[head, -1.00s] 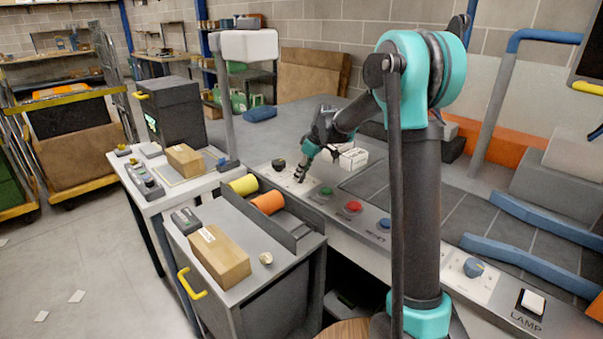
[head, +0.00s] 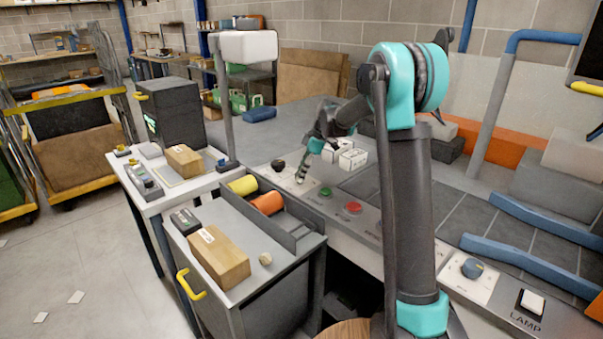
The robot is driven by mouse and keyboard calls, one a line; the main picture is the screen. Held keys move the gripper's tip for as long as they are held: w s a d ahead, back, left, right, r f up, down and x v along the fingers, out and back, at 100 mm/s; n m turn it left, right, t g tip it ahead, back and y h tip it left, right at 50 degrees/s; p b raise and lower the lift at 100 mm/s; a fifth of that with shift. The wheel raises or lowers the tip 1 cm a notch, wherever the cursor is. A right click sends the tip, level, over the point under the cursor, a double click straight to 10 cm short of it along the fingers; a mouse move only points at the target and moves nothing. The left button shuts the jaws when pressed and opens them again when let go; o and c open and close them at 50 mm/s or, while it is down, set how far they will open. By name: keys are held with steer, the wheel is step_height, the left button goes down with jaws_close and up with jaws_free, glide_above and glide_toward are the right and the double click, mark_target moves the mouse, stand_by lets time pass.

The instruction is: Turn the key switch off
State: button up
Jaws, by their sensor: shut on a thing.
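My gripper (head: 301,181) points down at the sloped control panel, at its far left end. Its fingertips are at a pale plate (head: 288,177) between a black knob (head: 278,165) and a green button (head: 326,193). The fingers are shut on the key of the key switch there. The key itself is hidden by the fingers, and its turn angle cannot be made out.
Right along the panel are a red button (head: 353,208), a blue-grey knob (head: 473,268) and a white lamp switch (head: 532,301). A grey cart (head: 270,281) with a cardboard box (head: 218,256) stands in front.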

stand_by(0.3)
steer(key=o, duration=1.1)
steer(key=shift+o, duration=0.2)
steer(key=v, duration=1.2)
